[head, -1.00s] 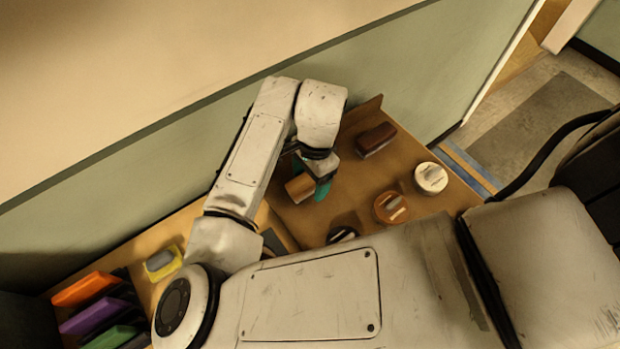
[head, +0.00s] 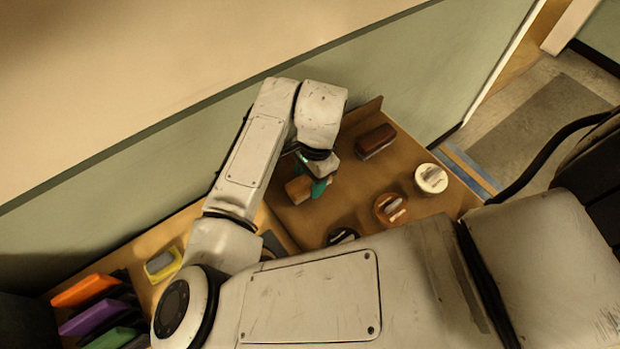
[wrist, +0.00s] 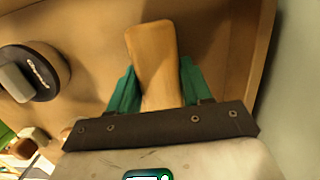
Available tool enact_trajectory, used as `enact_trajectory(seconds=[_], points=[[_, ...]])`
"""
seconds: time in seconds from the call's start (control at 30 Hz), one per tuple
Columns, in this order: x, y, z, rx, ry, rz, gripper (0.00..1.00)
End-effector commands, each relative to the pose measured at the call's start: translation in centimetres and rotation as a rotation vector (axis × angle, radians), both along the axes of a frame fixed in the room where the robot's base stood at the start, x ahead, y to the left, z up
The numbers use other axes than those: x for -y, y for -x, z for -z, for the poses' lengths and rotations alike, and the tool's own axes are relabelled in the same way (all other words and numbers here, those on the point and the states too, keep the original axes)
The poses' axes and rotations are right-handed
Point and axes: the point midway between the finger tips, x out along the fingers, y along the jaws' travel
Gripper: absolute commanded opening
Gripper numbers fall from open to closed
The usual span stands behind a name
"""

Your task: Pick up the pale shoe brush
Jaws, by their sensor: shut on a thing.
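The pale shoe brush (wrist: 152,55) is a light tan wooden block between the two teal fingers of my gripper (wrist: 154,88) in the wrist view. My gripper is shut on it. In the head view the brush (head: 298,189) shows beside a teal finger of my gripper (head: 318,187), under the end of my arm. Part of the brush is hidden by the gripper, and I cannot tell whether it touches the board below.
A dark red-brown brush (head: 376,141) lies at the back of the brown board. A white-lidded tin (head: 431,179), a brown tin (head: 390,209) and a dark tin (wrist: 36,72) stand nearby. A yellow-rimmed item (head: 162,264) and coloured slabs (head: 85,291) are at the left.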

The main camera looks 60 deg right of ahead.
Motion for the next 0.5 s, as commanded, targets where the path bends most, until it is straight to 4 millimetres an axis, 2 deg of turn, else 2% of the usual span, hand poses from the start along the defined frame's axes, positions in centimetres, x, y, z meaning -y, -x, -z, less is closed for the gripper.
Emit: enact_trajectory(seconds=[0.17, 0.3, 0.5], points=[[0.0, -0.1, -1.2, 0.002, 0.001, -0.001, 0.16], [0.0, 0.0, -3.1, 0.003, 0.001, 0.002, 0.16], [-1.6, 2.6, -6.5, 0.004, 0.003, 0.003, 0.16]])
